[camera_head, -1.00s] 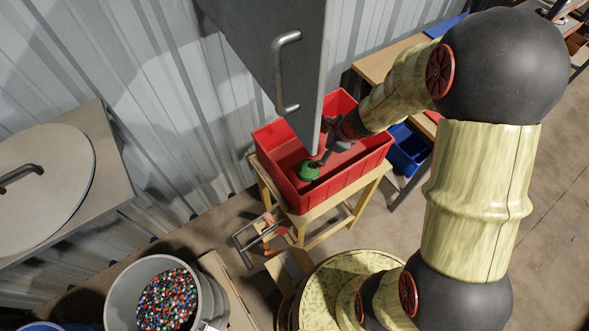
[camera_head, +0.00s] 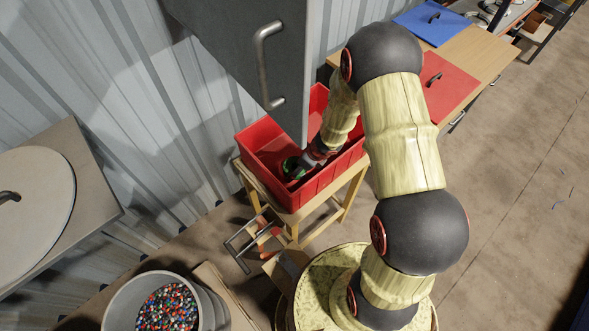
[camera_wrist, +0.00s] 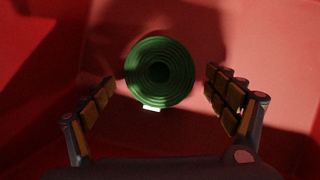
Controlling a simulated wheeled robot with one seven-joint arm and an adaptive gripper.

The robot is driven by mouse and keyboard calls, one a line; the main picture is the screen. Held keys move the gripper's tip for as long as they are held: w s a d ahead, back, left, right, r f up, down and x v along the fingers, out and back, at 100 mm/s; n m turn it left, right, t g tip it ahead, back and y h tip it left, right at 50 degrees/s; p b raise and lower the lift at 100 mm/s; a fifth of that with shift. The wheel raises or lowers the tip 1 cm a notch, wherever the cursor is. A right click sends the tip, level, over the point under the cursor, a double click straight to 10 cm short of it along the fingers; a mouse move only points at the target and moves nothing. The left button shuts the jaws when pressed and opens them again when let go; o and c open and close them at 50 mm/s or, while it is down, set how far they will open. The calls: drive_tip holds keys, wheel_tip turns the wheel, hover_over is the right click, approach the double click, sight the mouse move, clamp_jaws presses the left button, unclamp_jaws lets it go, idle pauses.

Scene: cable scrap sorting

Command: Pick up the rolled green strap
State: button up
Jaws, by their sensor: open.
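The rolled green strap (camera_wrist: 160,73) lies inside the red bin, its coiled rings facing the wrist camera. In the head view the strap (camera_head: 291,167) shows near the bin's left part, partly covered by my gripper. My gripper (camera_wrist: 160,95) is open, with one finger on each side of the strap in the wrist view and a gap on both sides. The strap is not held. In the head view my gripper (camera_head: 303,168) reaches down into the red bin (camera_head: 322,182). How far the fingertips are above the bin floor is hard to tell.
The bin stands on a wooden stand (camera_head: 292,220) against the corrugated wall. A grey cabinet door with a handle (camera_head: 262,65) hangs close above the bin's left side. A grey bucket of coloured pellets (camera_head: 167,306) stands at lower left. A wooden table (camera_head: 470,55) is at upper right.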

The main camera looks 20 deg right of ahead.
drive_tip(key=shift+w+a+f, duration=0.1)
drive_tip(key=shift+f, duration=0.15)
drive_tip(key=shift+c, duration=0.8)
drive_tip(key=c, duration=1.1)
drive_tip(key=shift+c, duration=0.7)
